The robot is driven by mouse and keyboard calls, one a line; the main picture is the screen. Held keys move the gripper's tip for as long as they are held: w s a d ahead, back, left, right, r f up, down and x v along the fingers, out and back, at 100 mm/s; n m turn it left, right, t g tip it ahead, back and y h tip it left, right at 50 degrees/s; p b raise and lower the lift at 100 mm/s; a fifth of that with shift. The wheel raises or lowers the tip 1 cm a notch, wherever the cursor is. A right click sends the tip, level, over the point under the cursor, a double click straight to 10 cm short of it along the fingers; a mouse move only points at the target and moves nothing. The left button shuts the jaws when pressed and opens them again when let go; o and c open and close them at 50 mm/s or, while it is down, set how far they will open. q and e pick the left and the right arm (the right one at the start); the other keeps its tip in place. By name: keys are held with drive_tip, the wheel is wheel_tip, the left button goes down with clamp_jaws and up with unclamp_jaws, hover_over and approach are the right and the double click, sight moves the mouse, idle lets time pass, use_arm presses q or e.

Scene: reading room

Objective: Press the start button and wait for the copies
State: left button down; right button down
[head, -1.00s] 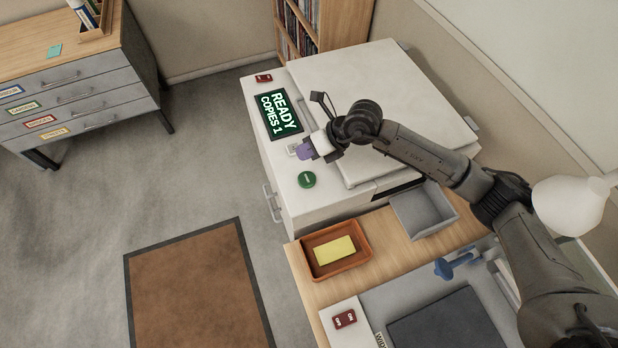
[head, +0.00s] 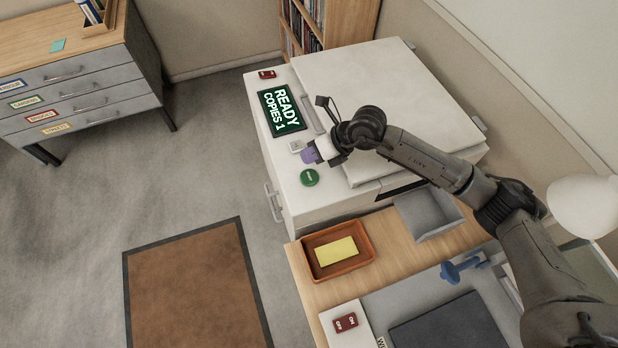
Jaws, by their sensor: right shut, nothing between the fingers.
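The copier (head: 330,204) is a white box with a closed lid (head: 365,85). Its dark screen (head: 281,111) reads "READY COPIES 1". A round green button (head: 309,177) sits on its panel near the front edge, and a small light square key (head: 296,146) lies between it and the screen. My left gripper is not in view.
A grey tray (head: 428,222) is at the copier's near side. An orange tray (head: 311,270) with a yellow pad (head: 337,251) lies on the wooden counter. A red switch (head: 345,322) and a blue handle (head: 462,268) are nearer. A drawer cabinet (head: 75,95) stands far left.

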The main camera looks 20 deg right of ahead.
sight(310, 174)
wheel_tip(310, 174, down, 4)
drive_tip(key=shift+r+b, duration=0.1)
drive_tip(key=shift+b, duration=0.95)
drive_tip(key=shift+f+b, duration=0.4)
drive_tip(key=shift+f, duration=0.4)
idle(0.4)
drive_tip(key=shift+f, duration=0.2)
drive_tip(key=shift+f, duration=0.2)
